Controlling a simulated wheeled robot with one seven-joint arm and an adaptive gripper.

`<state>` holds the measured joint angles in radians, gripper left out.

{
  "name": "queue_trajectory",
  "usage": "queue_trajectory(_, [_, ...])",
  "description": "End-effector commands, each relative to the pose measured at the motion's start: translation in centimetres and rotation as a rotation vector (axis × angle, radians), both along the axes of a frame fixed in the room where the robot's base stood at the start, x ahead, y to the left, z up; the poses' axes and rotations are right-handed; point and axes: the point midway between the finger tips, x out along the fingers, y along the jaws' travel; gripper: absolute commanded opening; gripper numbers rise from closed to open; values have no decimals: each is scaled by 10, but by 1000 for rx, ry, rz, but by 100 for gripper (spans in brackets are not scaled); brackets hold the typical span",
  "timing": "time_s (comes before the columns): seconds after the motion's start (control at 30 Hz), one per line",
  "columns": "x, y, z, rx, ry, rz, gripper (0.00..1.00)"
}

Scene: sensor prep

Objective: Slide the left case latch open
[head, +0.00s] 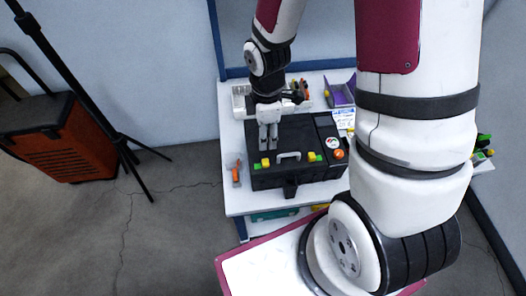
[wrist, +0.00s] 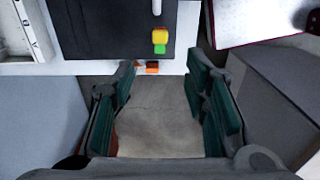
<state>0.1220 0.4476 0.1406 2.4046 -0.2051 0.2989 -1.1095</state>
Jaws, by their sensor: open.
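The black case (head: 300,135) lies on the white table with its pale handle (head: 289,156) at the front edge. The left case latch (head: 265,162), yellow with a green part, is left of the handle. In the wrist view the latch (wrist: 160,37) shows at the top, past my fingertips. A second green-and-yellow latch (head: 314,157) is right of the handle. My gripper (head: 268,146) is over the case's left part, close to the left latch in the head view. In the wrist view my gripper (wrist: 161,68) is open, with nothing between its teal-padded fingers.
An orange tool (head: 237,173) lies on the table (head: 233,201) left of the case. A bin (head: 241,101) and a purple holder (head: 341,92) stand behind. A tripod (head: 100,120) and an orange-black box (head: 50,140) stand on the floor at left.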

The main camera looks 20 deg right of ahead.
Motion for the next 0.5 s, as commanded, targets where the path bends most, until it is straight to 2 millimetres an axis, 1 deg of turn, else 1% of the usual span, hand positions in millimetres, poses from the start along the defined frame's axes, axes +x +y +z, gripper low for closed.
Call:
queue_trajectory(0.17, [-1, 1, -21, 0, 5, 2, 42])
queue_trajectory(0.5, [-1, 0, -83, -1, 5, 0, 42])
